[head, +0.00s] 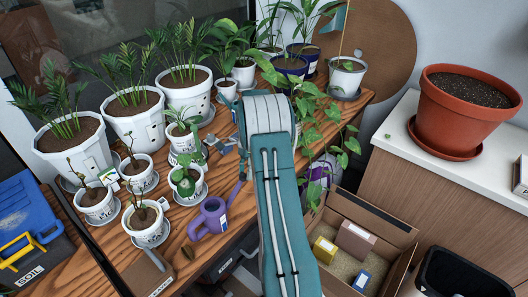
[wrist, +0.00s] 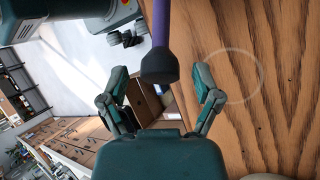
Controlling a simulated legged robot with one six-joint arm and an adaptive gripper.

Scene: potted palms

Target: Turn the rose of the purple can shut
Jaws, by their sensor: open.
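The purple can (head: 208,217) stands on the wooden table near its front edge, left of my arm in the head view. Its thin spout rises to the right, and its tip is close to my arm. In the wrist view the purple spout (wrist: 162,22) comes down from the top and ends in a dark rose (wrist: 160,66). My gripper (wrist: 160,76) is open, with one finger on each side of the rose and a visible gap to both. In the head view my arm hides most of the gripper. Which way the rose is turned cannot be told.
Several white pots (head: 134,122) with plants crowd the table left and behind the can. A trailing plant (head: 308,125) hangs right of my arm. An open cardboard box (head: 388,227) and a terracotta pot (head: 465,108) are to the right. Bare wood (wrist: 270,70) lies beside the gripper.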

